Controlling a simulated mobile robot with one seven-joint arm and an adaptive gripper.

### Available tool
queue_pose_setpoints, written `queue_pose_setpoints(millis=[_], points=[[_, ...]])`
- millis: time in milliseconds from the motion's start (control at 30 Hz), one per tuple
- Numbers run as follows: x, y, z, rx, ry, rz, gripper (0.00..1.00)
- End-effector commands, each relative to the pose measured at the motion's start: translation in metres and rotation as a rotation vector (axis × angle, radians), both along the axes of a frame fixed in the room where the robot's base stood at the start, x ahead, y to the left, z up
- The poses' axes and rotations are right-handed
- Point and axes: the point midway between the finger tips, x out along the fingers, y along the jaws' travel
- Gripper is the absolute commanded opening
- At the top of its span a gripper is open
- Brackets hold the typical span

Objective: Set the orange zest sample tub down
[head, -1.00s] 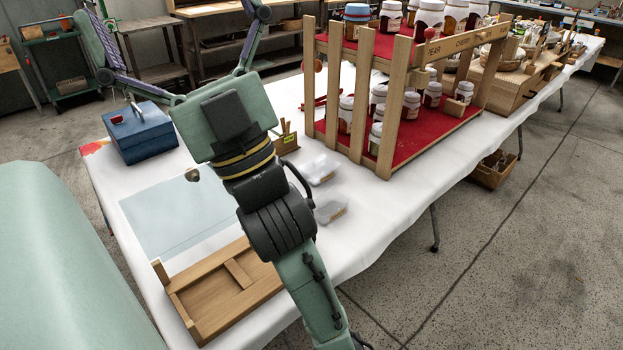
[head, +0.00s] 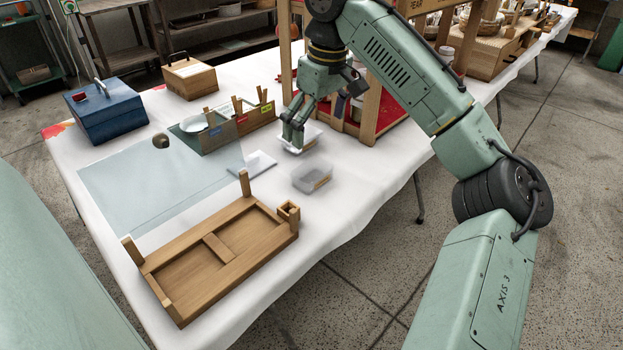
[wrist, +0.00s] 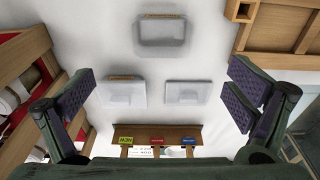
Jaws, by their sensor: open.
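Three small clear tubs or lids are on the white table. One clear tub with an orange-brown label (head: 312,177) stands nearest the front edge; it also shows at the top of the wrist view (wrist: 161,52). A second (head: 306,138) lies by my gripper and shows at left in the wrist view (wrist: 123,93). A third, flatter one (head: 254,165) is on the left and shows at right in the wrist view (wrist: 194,93). I cannot read which is orange zest. My gripper (head: 293,138) points down, low over the table. Its fingers are wide apart in the wrist view (wrist: 160,92), with nothing held.
A wooden holder (wrist: 157,132) with green, red and blue tags stands beside the tubs. The wooden jar rack (head: 372,112) is close on the right. A wooden frame tray (head: 222,272), a pale translucent sheet (head: 150,190) and a blue box (head: 105,115) are on the left.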

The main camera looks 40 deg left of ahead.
Motion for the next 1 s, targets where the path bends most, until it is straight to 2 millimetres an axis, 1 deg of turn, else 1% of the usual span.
queue_pose_setpoints(millis=[67, 167, 400, 567, 800, 900, 1000], points=[[0.001, -0.005, -0.002, -0.022, 0.006, -0.005, 0.98], [0.000, -0.004, -0.013, -0.024, 0.011, -0.005, 0.98], [0.001, 0.000, -0.048, -0.021, 0.007, -0.004, 0.98], [0.000, 0.003, -0.064, -0.020, 0.007, -0.004, 0.98], [-0.002, 0.008, -0.098, -0.021, 0.007, -0.002, 0.98], [-0.002, 0.009, -0.105, -0.019, 0.006, -0.003, 0.98], [-0.002, 0.010, -0.107, -0.019, 0.006, -0.004, 0.98]])
